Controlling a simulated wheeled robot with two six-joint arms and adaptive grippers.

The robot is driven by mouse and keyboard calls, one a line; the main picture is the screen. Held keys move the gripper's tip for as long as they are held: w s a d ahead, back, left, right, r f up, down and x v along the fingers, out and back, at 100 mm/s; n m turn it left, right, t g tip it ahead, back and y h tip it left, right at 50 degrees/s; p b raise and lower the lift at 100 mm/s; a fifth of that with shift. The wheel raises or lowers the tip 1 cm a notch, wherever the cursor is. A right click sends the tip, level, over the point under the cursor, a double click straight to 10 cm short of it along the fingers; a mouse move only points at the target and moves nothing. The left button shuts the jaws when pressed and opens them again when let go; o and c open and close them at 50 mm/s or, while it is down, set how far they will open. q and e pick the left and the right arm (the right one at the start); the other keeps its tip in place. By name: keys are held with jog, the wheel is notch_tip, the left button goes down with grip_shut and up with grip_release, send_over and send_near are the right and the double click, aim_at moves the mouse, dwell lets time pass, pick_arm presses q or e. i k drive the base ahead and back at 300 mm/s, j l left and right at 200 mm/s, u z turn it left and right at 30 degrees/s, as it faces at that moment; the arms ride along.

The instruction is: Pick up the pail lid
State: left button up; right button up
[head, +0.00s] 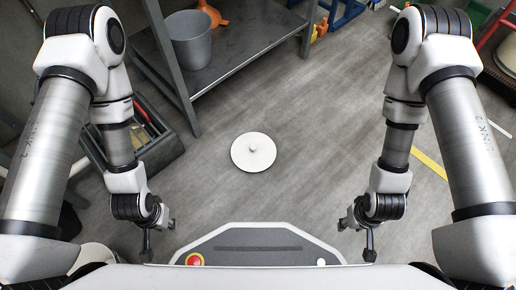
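The pail lid (268,157) is a round white disc with a small knob at its middle. It lies flat on the grey floor, ahead of my base and between my two arms. My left gripper (159,236) hangs low beside the front of my base, to the left of the lid and apart from it. My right gripper (356,238) hangs low on the other side, to the right of the lid and apart from it. Both grippers are small and dark in the view, and neither touches the lid.
A metal shelf unit (215,72) at the upper left carries a grey pail (191,43) and an orange funnel (212,14). A dark tray with tools (150,140) stands on the left. A yellow floor stripe (430,163) is at right. The floor around the lid is clear.

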aim_at(253, 152)
jog(key=i+l, duration=0.15)
jog(key=l, duration=0.15)
jog(key=i+l+u, duration=0.1)
jog(key=l, duration=0.25)
jog(key=i+l, duration=0.2)
jog(key=i+l+u, duration=0.1)
jog(key=l, duration=0.35)
jog(key=i+l, duration=0.15)
jog(key=l, duration=0.2)
jog(key=u, duration=1.25)
